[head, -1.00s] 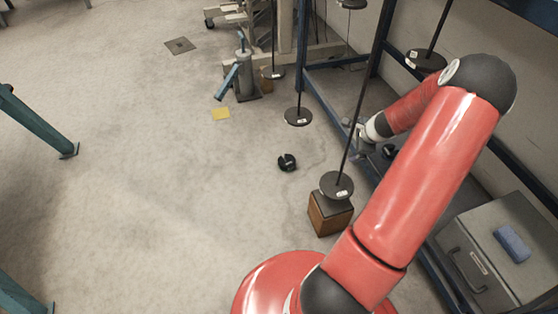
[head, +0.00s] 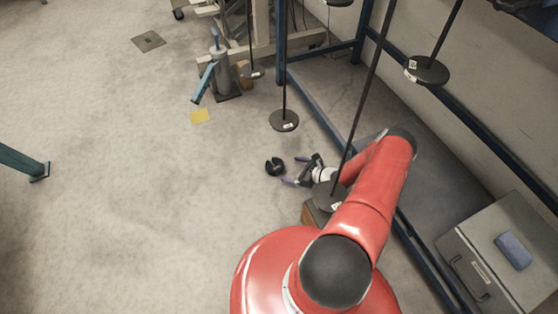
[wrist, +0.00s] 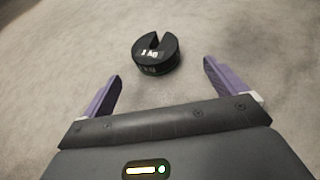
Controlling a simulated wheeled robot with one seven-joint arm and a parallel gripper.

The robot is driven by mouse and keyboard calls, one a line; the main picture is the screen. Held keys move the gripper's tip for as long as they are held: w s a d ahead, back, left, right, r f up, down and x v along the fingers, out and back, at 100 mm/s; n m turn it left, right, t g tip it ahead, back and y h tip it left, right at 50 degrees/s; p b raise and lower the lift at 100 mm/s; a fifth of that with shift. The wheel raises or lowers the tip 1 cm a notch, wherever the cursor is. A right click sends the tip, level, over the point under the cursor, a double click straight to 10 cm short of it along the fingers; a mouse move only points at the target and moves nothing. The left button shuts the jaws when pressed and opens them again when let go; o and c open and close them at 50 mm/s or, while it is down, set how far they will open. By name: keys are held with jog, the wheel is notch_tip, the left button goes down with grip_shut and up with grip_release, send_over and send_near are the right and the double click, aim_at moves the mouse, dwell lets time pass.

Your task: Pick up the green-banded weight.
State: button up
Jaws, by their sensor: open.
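A black round weight (head: 275,166) with a slot in it lies on the floor in the head view. In the wrist view the weight (wrist: 157,54) sits ahead, just beyond my gripper's fingertips, with its slot toward the top and white labels on its side. No green band shows on it. My gripper (head: 297,171) is just right of the weight in the head view. Its purple fingers are spread wide in the wrist view (wrist: 161,75), with nothing between them, and the weight lies ahead of the gap.
A hanging rod with a dark disc (head: 331,197) stands close by my arm, above a wooden block (head: 312,214). Another hanging disc (head: 284,121) is beyond the weight. A blue frame (head: 318,112) runs along the right. Open floor lies to the left.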

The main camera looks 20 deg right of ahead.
aim_at(279, 167)
jog(key=shift+x, duration=1)
jog(key=x, duration=0.5)
jog(key=shift+w+a+r+b, duration=0.1)
jog(key=shift+a+b, duration=0.25)
jog(key=shift+a, duration=0.2)
jog(key=c, duration=1.5)
jog(key=shift+r, duration=0.15)
jog(key=shift+c, duration=1)
notch_tip(279, 167, up, 9)
jog(key=shift+r+p, duration=0.25)
jog(key=shift+p, duration=0.8)
jog(key=shift+r+p, duration=1.15)
jog(key=shift+r, duration=0.6)
